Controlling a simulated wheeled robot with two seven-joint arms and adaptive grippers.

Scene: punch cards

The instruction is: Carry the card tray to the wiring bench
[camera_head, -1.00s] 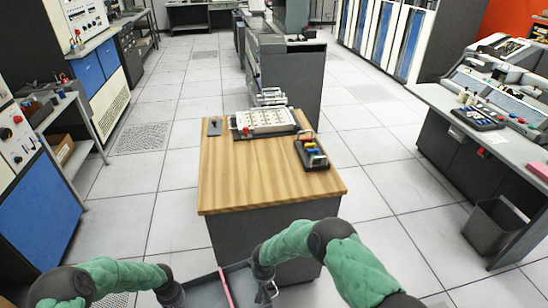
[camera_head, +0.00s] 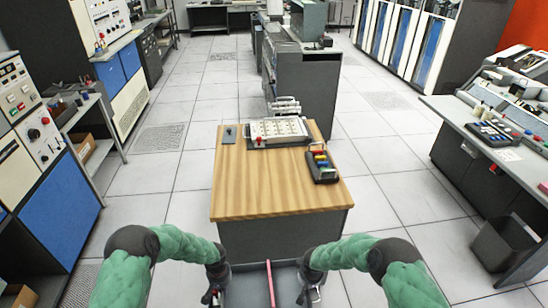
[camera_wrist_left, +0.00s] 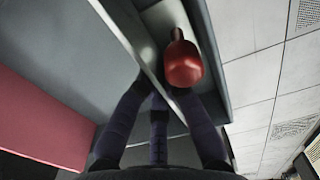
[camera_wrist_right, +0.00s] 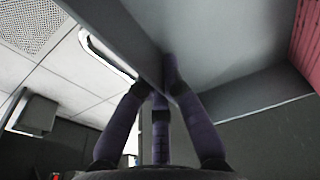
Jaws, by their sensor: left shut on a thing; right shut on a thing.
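The card tray (camera_head: 245,289) is a grey open box with a pink-red strip along its middle. It shows at the bottom edge of the head view, its near part cut off. My left gripper (camera_head: 215,291) is shut on its left wall, and my right gripper (camera_head: 311,289) is shut on its right wall. The wrist views show the fingers at the tray walls (camera_wrist_left: 110,30) (camera_wrist_right: 225,70). The wood-topped bench (camera_head: 265,190), seemingly the wiring bench, stands just beyond the tray in the head view. I cannot tell whether the tray touches its front.
On the bench are a pale panel (camera_head: 279,131) at the back, a dark rack of coloured pieces (camera_head: 321,165) at right and a small grey item (camera_head: 229,135) at back left. The bench's front and left top are clear. A bin (camera_head: 503,243) stands at right.

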